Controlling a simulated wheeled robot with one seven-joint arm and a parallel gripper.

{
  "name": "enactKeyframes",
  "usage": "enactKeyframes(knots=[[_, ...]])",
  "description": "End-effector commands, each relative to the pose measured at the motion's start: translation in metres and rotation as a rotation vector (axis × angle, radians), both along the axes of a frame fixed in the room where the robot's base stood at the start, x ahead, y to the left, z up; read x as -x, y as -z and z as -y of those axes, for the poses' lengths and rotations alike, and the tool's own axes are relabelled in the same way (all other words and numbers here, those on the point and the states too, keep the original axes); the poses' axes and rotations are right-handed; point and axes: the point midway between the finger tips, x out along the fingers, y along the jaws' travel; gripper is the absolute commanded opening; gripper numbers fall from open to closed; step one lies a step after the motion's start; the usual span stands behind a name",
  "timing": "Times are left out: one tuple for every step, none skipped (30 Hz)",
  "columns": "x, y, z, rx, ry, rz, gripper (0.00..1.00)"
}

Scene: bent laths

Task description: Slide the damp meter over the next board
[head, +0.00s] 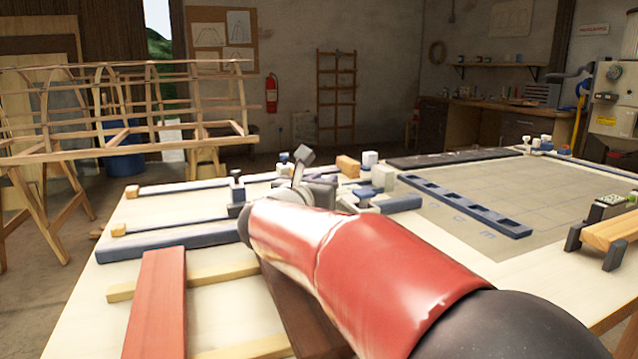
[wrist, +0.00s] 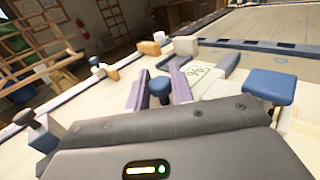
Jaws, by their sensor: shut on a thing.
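My gripper (wrist: 158,88) is at the far end of my red arm, over the back of the workbench. In the wrist view its two purple-grey fingers stand on either side of a blue knob (wrist: 160,90), shut on it. What lies under the knob is hidden. A pale plate with dark figures (wrist: 197,72) lies just right of the fingers. I cannot tell which thing is the damp meter; a dark device with a small green face (head: 612,203) stands at the right bench edge. A red-brown board (head: 157,305) lies at the front left, and a dark brown board (head: 297,312) is partly hidden by my arm.
Pale wooden strips (head: 190,280) run under the boards. A blue bar (head: 170,243) lies behind them. A slotted blue rail (head: 465,207) borders a gridded mat (head: 500,195), whose middle is clear. A light wood piece (head: 612,233) sits in dark posts at the right.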

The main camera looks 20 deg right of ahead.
Motion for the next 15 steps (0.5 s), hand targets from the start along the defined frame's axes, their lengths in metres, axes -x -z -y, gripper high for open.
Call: enactKeyframes(knots=[[-0.0002,-0.0010,-0.0008,0.000,-0.002,0.001,0.00],[-0.0001,-0.0010,-0.0007,-0.001,-0.002,0.002,0.00],[-0.0001,-0.0010,-0.0007,-0.001,-0.001,0.002,0.00],[-0.0001,-0.0010,-0.0007,-0.001,-0.001,0.002,0.26],[-0.0001,-0.0010,-0.0007,-0.001,-0.001,0.002,0.29],[-0.0001,-0.0009,-0.0007,-0.001,-0.001,0.002,0.35],[-0.0001,-0.0008,-0.0006,-0.001,-0.001,0.001,0.39],[-0.0001,-0.0007,-0.0006,-0.001,-0.001,0.001,0.41],[-0.0001,-0.0007,-0.0005,-0.001,-0.001,0.001,0.41],[-0.0001,-0.0006,-0.0005,-0.001,-0.001,0.001,0.41],[0.0000,-0.0005,-0.0004,-0.001,0.000,0.001,0.41],[0.0000,-0.0004,-0.0004,-0.001,0.000,0.001,0.41],[0.0000,-0.0004,-0.0004,-0.001,0.000,0.001,0.41],[0.0001,-0.0003,-0.0004,-0.001,0.000,0.001,0.41],[0.0002,-0.0003,-0.0005,-0.001,0.000,0.001,0.41]])
